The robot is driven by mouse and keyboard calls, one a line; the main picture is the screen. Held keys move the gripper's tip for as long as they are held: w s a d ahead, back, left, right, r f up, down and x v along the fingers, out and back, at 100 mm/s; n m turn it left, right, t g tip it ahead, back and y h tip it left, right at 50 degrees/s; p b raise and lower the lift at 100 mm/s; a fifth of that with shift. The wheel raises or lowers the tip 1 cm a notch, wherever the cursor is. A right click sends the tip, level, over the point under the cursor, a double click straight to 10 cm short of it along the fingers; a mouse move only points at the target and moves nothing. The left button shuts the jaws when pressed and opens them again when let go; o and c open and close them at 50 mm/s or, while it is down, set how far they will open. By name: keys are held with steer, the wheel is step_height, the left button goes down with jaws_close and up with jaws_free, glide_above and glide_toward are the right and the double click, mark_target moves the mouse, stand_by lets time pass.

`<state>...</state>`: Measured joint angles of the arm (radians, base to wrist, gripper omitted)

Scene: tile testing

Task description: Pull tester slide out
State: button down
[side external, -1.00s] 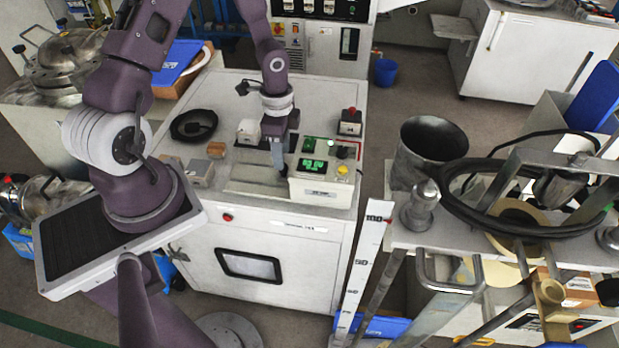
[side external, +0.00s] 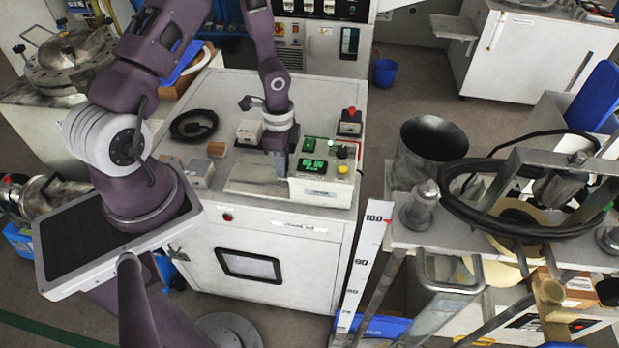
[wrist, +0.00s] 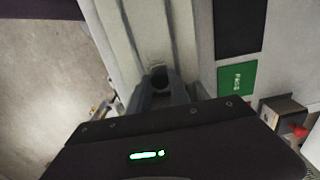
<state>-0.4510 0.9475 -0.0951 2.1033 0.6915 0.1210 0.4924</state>
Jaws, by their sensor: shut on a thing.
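The tester (side external: 318,183) is a pale box with a green lit display, on the right part of the white cabinet top. A flat pale slide (side external: 252,172) lies low at its left side. My gripper (side external: 281,172) points down at the tester's left edge, over the slide's right end. In the wrist view my gripper (wrist: 160,88) is shut on a small dark round part, likely the slide's handle, against a pale ridged piece (wrist: 143,35). The exact contact is mostly hidden by the fingers.
A red-topped switch box (side external: 350,122) stands behind the tester. A coiled black cable (side external: 194,124), a small brown block (side external: 216,149) and grey boxes (side external: 200,173) sit to the left. The cabinet's front edge is clear. A metal cylinder (side external: 420,160) stands beyond the cabinet's right side.

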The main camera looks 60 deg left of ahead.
steer(key=shift+s+a, duration=1.95)
steer(key=shift+a, duration=0.1)
steer(key=shift+s+a, duration=2.1)
steer(key=shift+a, duration=0.1)
steer(key=c, duration=1.2)
jaws_free()
steer(key=shift+s, duration=0.1)
steer(key=shift+c, duration=0.2)
step_height(320, 180, up, 6)
